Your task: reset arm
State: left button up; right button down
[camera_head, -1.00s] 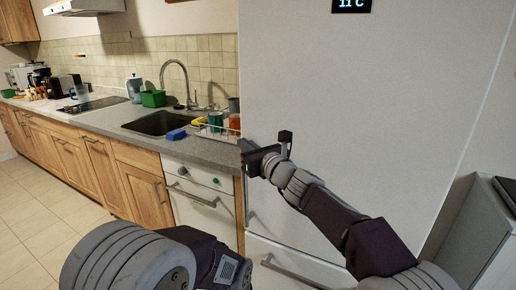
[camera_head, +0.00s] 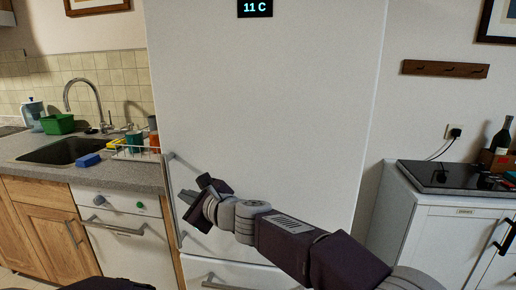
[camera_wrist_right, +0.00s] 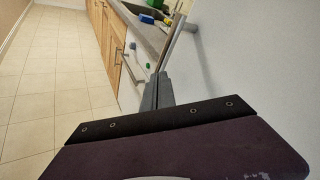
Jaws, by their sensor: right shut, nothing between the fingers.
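My right arm reaches in from the lower right in the head view. Its gripper (camera_head: 190,203) is by the left edge of the tall white fridge (camera_head: 265,110), close to the upright fridge handle (camera_head: 173,205). In the right wrist view the two grey fingers (camera_wrist_right: 157,92) are together with nothing between them. The metal handle (camera_wrist_right: 174,38) rises just past the fingertips there; I cannot tell whether they touch. My left gripper is not in view; only a dark bit of my left arm shows at the bottom left of the head view.
Left of the fridge is a counter with a sink (camera_head: 62,151), a blue sponge (camera_head: 88,160) and a dish rack (camera_head: 138,152) with cups. A white cabinet (camera_head: 440,226) with a dark hob (camera_head: 450,177) stands at right. Tiled floor (camera_wrist_right: 50,70) is clear in the wrist view.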

jog(key=s+d+f+n+g+h, duration=0.3)
jog(key=d+f+n+h, duration=0.45)
jog(key=d+f, duration=1.05)
jog(key=s+d+f+n+g+h, duration=0.25)
jog(key=s+d+f+n, duration=0.4)
jog(key=s+d, duration=0.4)
jog(key=s+d+f+n+g+h, duration=0.25)
jog(key=s+d+f+n, duration=0.35)
jog(key=s+d, duration=0.4)
notch_tip(320, 180, up, 23)
jog(key=w+d+p, duration=0.1)
jog(key=p, duration=2.3)
jog(key=shift+m+g+y, duration=0.3)
jog(key=shift+m+y, duration=0.1)
jog(key=shift+y, duration=0.05)
jog(key=shift+f, duration=0.1)
